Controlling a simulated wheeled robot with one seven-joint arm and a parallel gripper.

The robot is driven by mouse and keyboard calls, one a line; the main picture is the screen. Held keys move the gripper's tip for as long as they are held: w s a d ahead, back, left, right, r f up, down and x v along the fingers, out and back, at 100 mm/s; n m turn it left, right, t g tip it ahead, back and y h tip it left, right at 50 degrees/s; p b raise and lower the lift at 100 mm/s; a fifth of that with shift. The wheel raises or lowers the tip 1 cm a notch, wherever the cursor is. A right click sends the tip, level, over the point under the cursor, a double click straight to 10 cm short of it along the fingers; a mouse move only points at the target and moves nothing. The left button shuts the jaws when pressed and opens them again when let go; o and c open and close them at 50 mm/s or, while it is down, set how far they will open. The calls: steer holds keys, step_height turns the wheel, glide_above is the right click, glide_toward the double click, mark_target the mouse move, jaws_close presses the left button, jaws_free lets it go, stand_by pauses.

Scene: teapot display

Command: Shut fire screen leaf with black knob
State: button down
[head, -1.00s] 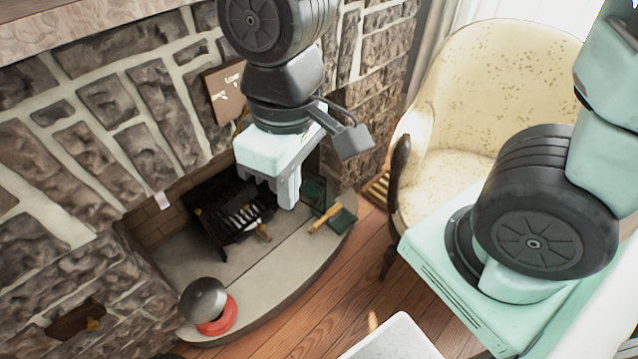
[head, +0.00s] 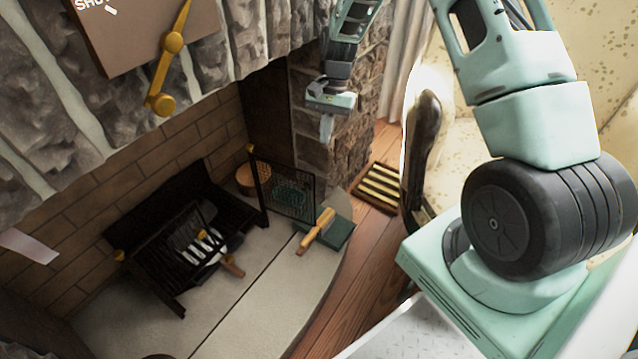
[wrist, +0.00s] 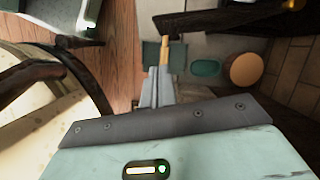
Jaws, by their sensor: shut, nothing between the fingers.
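A dark mesh fire screen leaf (head: 288,192) stands at the right side of the hearth. I cannot make out a black knob in either view. My gripper (head: 327,128) is shut and empty, pointing down in front of the stone pillar, above and right of the leaf. In the wrist view its closed fingers (wrist: 155,82) are near a wooden handle, apparently above it. A dark bar (wrist: 235,20), perhaps part of the screen, crosses the wrist view's top right.
A black grate (head: 160,250) stands in the fireplace. A wooden-handled brush (head: 318,230) lies by a green box (head: 338,236). A round wooden thing (head: 250,180) is behind the leaf. A sign (head: 130,40) hangs above; an armchair (head: 425,150) stands right. Front hearth (head: 255,310) is clear.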

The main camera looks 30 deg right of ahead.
steer(key=s+a+f+b, duration=0.1)
steer(key=a+f+b, duration=0.1)
steer(key=f, duration=0.4)
steer(key=s+a+f+m+b, duration=0.1)
steer(key=s+a+f+b, duration=0.1)
steer(key=f, duration=0.4)
steer(key=shift+a+y+b, duration=0.2)
steer(key=shift+y+b, duration=0.1)
steer(key=shift+b, duration=0.45)
